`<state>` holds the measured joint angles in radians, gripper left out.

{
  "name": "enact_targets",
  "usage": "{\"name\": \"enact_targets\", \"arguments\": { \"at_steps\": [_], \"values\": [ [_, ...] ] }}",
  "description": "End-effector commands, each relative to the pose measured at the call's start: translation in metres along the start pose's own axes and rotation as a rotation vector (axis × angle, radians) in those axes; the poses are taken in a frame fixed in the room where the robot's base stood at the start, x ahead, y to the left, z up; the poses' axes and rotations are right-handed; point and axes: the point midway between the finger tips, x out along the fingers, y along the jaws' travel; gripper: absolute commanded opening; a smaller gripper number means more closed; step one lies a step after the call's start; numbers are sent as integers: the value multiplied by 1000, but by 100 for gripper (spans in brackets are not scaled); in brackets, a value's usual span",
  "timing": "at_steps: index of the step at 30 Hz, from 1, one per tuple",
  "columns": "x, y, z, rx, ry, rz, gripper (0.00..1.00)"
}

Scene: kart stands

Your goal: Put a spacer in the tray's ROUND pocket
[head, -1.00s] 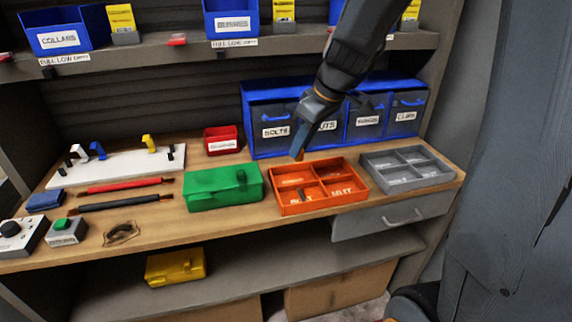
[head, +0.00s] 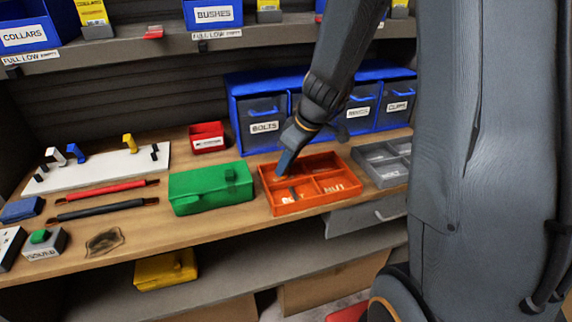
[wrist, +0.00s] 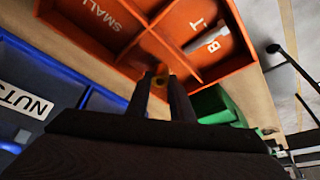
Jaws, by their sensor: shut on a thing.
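The orange divided tray (head: 322,207) stands on the bench, and its wall also shows in the wrist view (wrist: 240,72). It has several compartments; one reads SMALL, and another holds a grey bolt-like piece (wrist: 207,37) over partly covered lettering. I cannot make out a label reading ROUND. My gripper (head: 281,172) points down over the tray's back left compartment. In the wrist view my gripper (wrist: 159,80) is shut on a small yellow-orange piece (wrist: 159,83), probably a spacer, mostly hidden between the fingertips. I cannot tell if it touches the tray.
A green box (head: 208,190) stands close left of the tray, and a grey divided tray (head: 378,168) close right. Blue-framed drawers (head: 262,120) stand behind. A small red bin (head: 207,137) is at the back. My arm hides part of the drawers.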

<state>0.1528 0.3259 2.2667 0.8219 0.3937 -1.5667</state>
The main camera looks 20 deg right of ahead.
Motion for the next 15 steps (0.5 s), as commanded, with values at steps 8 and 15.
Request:
{"name": "enact_targets", "arguments": {
  "at_steps": [8,15],
  "values": [
    [3,0,1,0,1,1,0],
    [6,0,2,0,0,1,22]
  ]
}}
